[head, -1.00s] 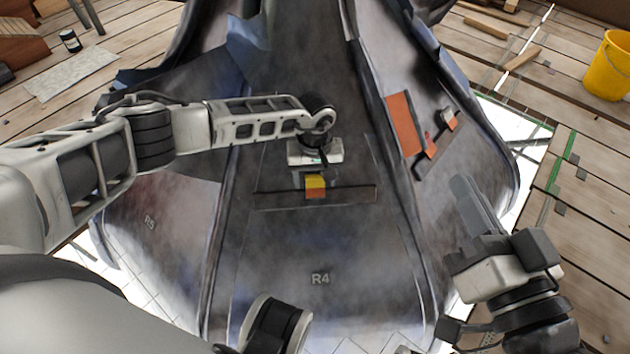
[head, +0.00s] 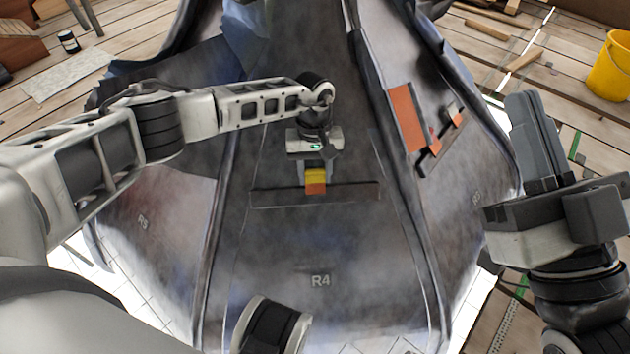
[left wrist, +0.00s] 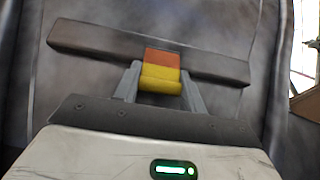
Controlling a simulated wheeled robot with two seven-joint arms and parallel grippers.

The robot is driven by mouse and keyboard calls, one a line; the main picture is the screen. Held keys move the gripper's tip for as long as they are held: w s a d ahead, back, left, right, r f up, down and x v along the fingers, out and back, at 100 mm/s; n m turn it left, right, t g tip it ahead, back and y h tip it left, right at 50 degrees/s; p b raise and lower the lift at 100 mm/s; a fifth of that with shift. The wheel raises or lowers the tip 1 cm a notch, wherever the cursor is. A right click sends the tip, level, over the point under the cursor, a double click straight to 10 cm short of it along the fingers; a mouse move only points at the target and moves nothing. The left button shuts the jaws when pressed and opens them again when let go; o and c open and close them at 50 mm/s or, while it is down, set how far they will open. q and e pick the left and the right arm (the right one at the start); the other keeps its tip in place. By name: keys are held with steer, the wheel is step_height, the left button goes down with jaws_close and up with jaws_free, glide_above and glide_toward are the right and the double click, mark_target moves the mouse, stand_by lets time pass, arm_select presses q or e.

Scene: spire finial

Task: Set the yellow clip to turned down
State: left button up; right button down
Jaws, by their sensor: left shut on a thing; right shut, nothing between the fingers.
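The yellow clip (head: 316,176) is a small yellow block with an orange part at its lower end in the head view. It sits at a dark horizontal bar (head: 350,194) on the grey panel marked R4. In the left wrist view the clip (left wrist: 160,80) shows its orange part against the bar and its yellow part between my fingers. My left gripper (head: 316,166) is shut on the yellow part, a finger on each side. My right gripper (head: 526,102) is shut and empty, raised at the right, well apart from the clip.
On the panel to the right are an orange plate (head: 407,117) and a second dark bar (head: 436,150) with small orange pieces. A raised seam separates it from the R4 panel.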

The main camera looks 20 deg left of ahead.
arm_select(q)
steer(key=shift+w+a+f+g+h, duration=0.15)
steer(key=shift+w+f+g+h, duration=0.15)
steer(key=shift+g, duration=0.3)
steer(key=shift+w+g, duration=0.1)
steer(key=shift+g, duration=0.2)
arm_select(e)
steer(key=r+n+y, duration=0.1)
steer(key=s+r+n+y, duration=0.1)
steer(key=n+y, duration=0.1)
steer(key=shift+s+a+n, duration=0.15)
steer(key=shift+n, duration=0.15)
arm_select(q)
steer(key=o, duration=1)
